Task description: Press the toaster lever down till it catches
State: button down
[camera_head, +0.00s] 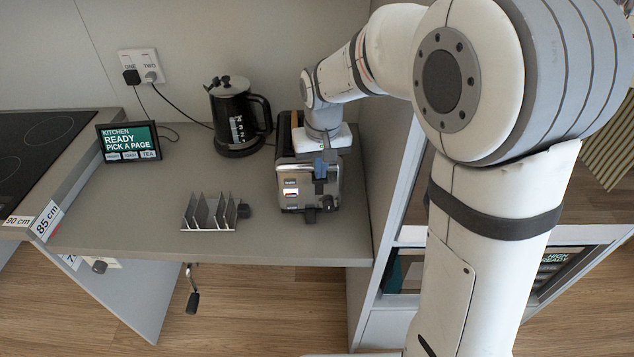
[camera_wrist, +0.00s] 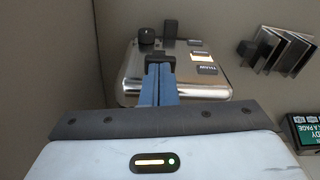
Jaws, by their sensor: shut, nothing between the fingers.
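The shiny metal toaster (camera_head: 285,168) stands on the counter by the right side panel, with bread-coloured slices partly showing at its top. It also shows in the wrist view (camera_wrist: 133,82). My gripper (camera_head: 320,178) points down at the toaster's front face, right of its lit labels. In the wrist view its blue fingers (camera_wrist: 160,75) are together with nothing between them. A dark piece (camera_wrist: 160,59) at the fingertips appears to be the lever. The fingers largely cover it, so I cannot tell whether they touch it or how low it sits.
A round knob (camera_wrist: 147,36) and a dark block (camera_wrist: 171,28) protrude from the toaster's front. A metal rack (camera_head: 210,213) stands to the left, a black kettle (camera_head: 236,118) behind it. A kitchen display (camera_head: 129,142) is farther left. The right side panel (camera_head: 378,170) is close to my arm.

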jog(key=shift+f, duration=0.2)
jog(key=f+b, duration=0.2)
jog(key=f, duration=0.1)
jog(key=f+b, duration=0.2)
jog(key=shift+s+d+f, duration=0.1)
jog(key=shift+s+f, duration=0.15)
jog(key=shift+s+d+r, duration=0.15)
jog(key=shift+s+r, duration=0.05)
jog(key=shift+s, duration=0.4)
jog(key=shift+s+d+r, duration=0.1)
jog(key=shift+s+r, duration=0.05)
jog(key=shift+s, duration=0.45)
notch_tip(320, 180, up, 8)
jog(key=shift+s, duration=0.35)
jog(key=shift+f, duration=0.15)
